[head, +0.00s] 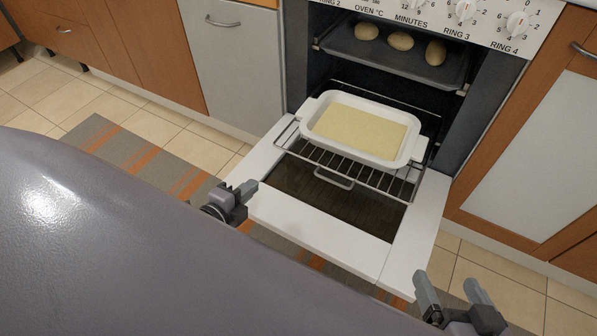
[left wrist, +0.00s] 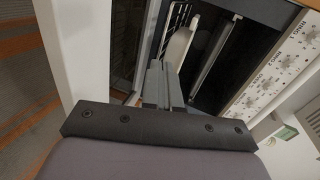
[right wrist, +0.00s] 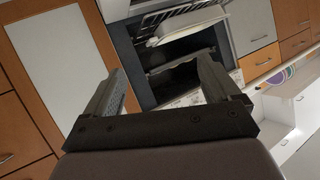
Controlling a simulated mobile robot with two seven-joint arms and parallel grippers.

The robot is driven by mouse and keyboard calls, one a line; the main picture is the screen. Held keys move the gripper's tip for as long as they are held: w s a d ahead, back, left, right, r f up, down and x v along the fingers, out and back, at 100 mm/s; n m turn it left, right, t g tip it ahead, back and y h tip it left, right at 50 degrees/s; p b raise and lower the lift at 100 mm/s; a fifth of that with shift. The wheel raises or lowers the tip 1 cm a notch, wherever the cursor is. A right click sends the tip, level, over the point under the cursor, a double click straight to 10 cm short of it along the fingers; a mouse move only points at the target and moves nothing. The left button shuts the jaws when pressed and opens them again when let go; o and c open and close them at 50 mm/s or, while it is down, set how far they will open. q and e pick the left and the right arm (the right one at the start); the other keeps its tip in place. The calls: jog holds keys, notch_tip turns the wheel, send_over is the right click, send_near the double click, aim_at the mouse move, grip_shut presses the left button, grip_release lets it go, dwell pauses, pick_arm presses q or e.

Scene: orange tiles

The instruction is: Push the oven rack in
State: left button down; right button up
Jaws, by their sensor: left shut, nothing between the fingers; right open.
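The wire oven rack (head: 382,183) sticks partly out of the oven, above the lowered oven door (head: 300,223). A white baking dish (head: 320,132) with pale yellow contents sits on the rack. The rack also shows in the left wrist view (left wrist: 179,22) and the right wrist view (right wrist: 160,18). My left gripper (head: 247,189) is shut and empty, at the left side of the open door, apart from the rack. My right gripper (head: 450,290) is open and empty, near the door's front right corner, away from the rack.
A dark tray (head: 345,45) with several potato-like items sits higher in the oven. The control panel with knobs (head: 466,10) is above it. Wooden cabinets (head: 560,120) stand on both sides. A striped rug (head: 150,160) lies on the tiled floor.

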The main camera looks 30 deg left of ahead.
pick_arm(q)
jog(key=w+f, duration=0.1)
jog(key=b, duration=0.4)
send_near(289, 153)
jog(key=shift+w+f+m, duration=0.2)
jog(key=shift+f+m, duration=0.2)
jog(key=shift+f, duration=0.55)
jog(key=shift+w+d+f+b, duration=0.1)
jog(key=shift+w+b, duration=0.5)
jog(key=shift+w, duration=0.85)
jog(key=shift+w+d+f+b, duration=0.1)
jog(key=shift+w+b, duration=0.45)
jog(key=shift+w, duration=0.85)
pick_arm(e)
jog(key=shift+w+a+f+t+y, duration=0.15)
jog(key=shift+w+f+t+y, duration=0.2)
jog(key=shift+f+t+y, duration=0.3)
